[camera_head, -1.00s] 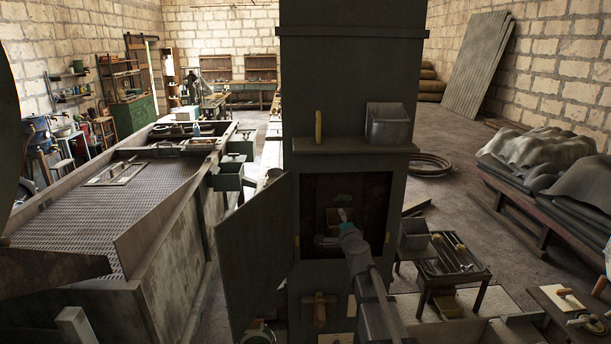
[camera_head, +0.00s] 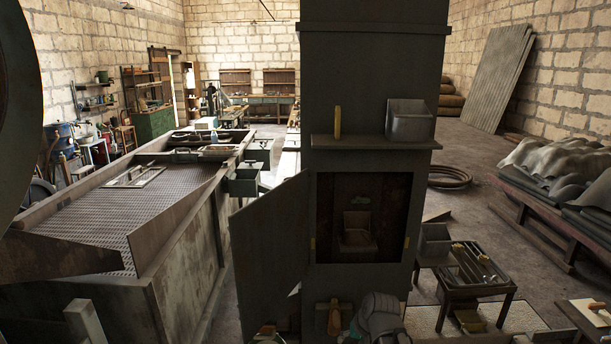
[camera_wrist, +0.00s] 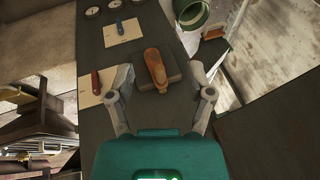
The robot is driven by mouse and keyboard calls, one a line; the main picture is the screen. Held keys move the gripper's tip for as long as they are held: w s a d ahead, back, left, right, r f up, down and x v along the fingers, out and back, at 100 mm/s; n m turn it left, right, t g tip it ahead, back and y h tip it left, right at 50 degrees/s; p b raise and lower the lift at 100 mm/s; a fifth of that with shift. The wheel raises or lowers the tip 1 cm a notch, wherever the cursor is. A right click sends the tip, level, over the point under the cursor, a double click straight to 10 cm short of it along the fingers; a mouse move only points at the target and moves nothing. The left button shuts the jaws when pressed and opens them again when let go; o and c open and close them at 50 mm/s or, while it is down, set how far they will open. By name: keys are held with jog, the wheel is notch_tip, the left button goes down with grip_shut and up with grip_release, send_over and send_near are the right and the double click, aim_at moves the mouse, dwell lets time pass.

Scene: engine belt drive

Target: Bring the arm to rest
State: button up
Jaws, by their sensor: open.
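My gripper (camera_wrist: 163,82) is open in the wrist view, its two grey fingers spread wide with nothing held between them. A brown wooden handle on a dark block (camera_wrist: 173,72) shows between and beyond the fingers; I cannot tell the distance. In the head view part of my arm (camera_head: 381,314) is low in front of the dark cabinet column (camera_head: 375,75). The fingertips cannot be made out there. The cabinet's door (camera_head: 271,255) stands open to the left. Its opening is clear of my arm and shows a small box (camera_head: 357,226) inside.
A shelf (camera_head: 374,143) on the column holds a grey bin (camera_head: 410,120) and a yellow object (camera_head: 337,122). A small tool table (camera_head: 468,290) stands at right, a long metal bench (camera_head: 150,205) at left.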

jog(key=s+d+f+g+h+b, duration=0.1)
jog(key=s+d+f+g+h, duration=0.2)
jog(key=s, duration=0.5)
jog(key=shift+s+d+n, duration=0.25)
jog(key=shift+d+n, duration=0.15)
jog(key=shift+d, duration=0.4)
